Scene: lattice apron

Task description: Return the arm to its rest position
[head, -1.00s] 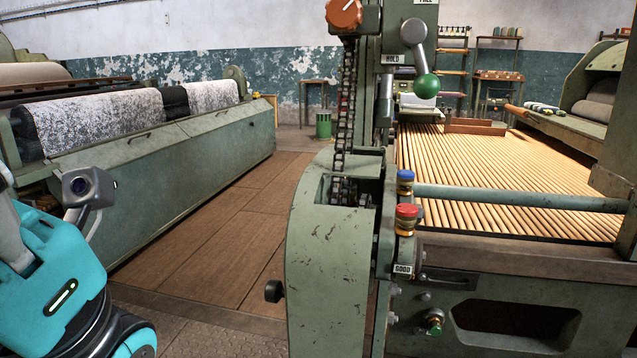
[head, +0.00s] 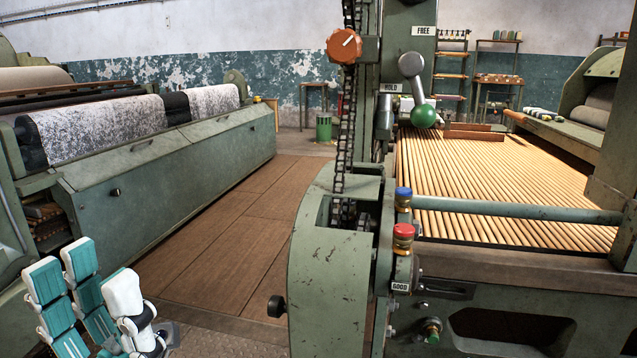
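My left gripper (head: 92,284) is in the lower left corner of the head view. Its white and teal fingers point upward and stand apart, with nothing visible between them. It is in front of the long green machine, clear of the control post at the centre. The rest of my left arm is mostly outside the picture. My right gripper and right arm do not show.
A green control post (head: 331,270) stands at centre, with an orange knob (head: 343,46), a green-balled lever (head: 424,116), and blue and red buttons (head: 403,232). A slatted apron (head: 500,180) lies to the right. The brown floor (head: 225,240) between the machines is clear.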

